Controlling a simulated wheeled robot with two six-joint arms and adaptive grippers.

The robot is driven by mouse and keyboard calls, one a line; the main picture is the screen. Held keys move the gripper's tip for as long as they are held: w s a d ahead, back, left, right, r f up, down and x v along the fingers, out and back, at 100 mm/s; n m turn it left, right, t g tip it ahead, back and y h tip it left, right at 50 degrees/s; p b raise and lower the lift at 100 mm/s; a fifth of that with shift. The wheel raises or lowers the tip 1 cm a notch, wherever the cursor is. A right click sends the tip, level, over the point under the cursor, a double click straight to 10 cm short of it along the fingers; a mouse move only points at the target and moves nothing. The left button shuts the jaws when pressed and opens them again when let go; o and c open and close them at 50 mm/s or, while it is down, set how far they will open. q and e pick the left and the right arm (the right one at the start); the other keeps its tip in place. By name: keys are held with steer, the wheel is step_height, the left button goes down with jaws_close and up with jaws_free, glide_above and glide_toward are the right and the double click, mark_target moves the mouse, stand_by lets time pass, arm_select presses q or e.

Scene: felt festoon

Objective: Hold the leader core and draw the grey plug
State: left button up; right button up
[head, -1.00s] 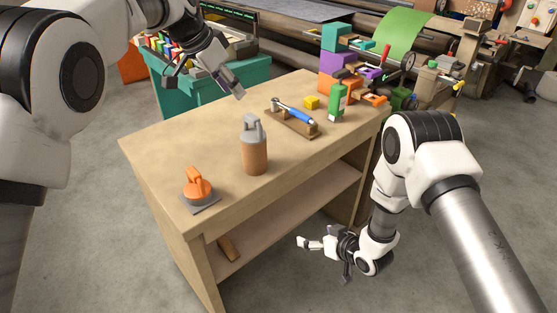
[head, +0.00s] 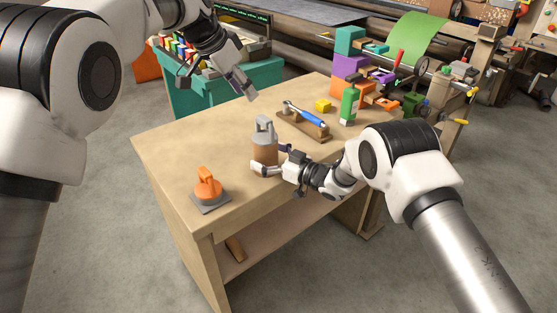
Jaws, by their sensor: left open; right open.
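The leader core (head: 263,155), a brown cylinder, stands upright on the wooden bench. The grey plug (head: 265,131) with its loop handle sits in its top. My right gripper (head: 272,160) is open at the core's right side, low down. One finger crosses in front of the core's lower part and the other is at its right edge, partly hidden. I cannot tell whether they touch it. My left gripper (head: 246,85) is open and empty above the bench's back edge, behind the plug and higher than it.
An orange-handled tool on a grey plate (head: 208,190) stands at the bench's left front. A blue-handled tool lies on a wooden rest (head: 304,122) behind the core. A yellow block (head: 323,105) and a green bottle (head: 349,106) stand to the right.

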steer(key=shift+w+a, duration=0.1)
steer(key=shift+a, duration=0.05)
steer(key=c, duration=1.3)
